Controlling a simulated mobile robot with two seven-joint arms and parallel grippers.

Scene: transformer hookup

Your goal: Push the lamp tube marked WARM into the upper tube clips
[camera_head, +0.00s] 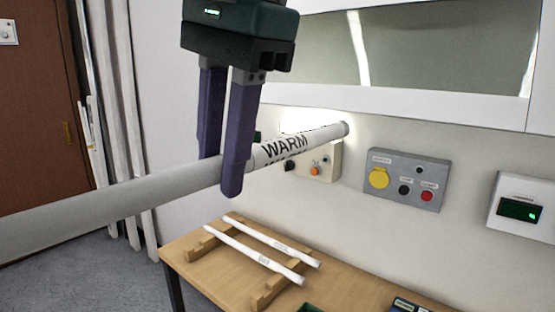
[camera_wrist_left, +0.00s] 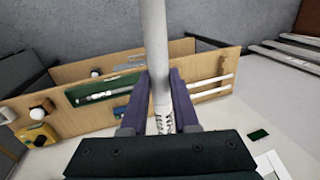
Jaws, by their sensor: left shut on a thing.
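The white lamp tube marked WARM (camera_head: 110,199) is held in the air by my left gripper (camera_head: 220,172). It runs from the left edge of the head view to a capped end near the wall, rising to the right. The black WARM lettering is just right of the fingers. In the left wrist view the tube (camera_wrist_left: 154,45) passes between the two purple fingers (camera_wrist_left: 161,84), which are shut on it. I cannot make out the upper tube clips in either view. My right gripper is not in view.
Two thinner white tubes (camera_head: 254,256) lie on a wooden rack on the bench (camera_head: 205,275). On the wall are a grey box (camera_head: 408,178) with yellow and red buttons, a beige control box (camera_head: 325,162) behind the tube, and a green-display meter (camera_head: 519,208). A wide panel (camera_head: 440,45) is above.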

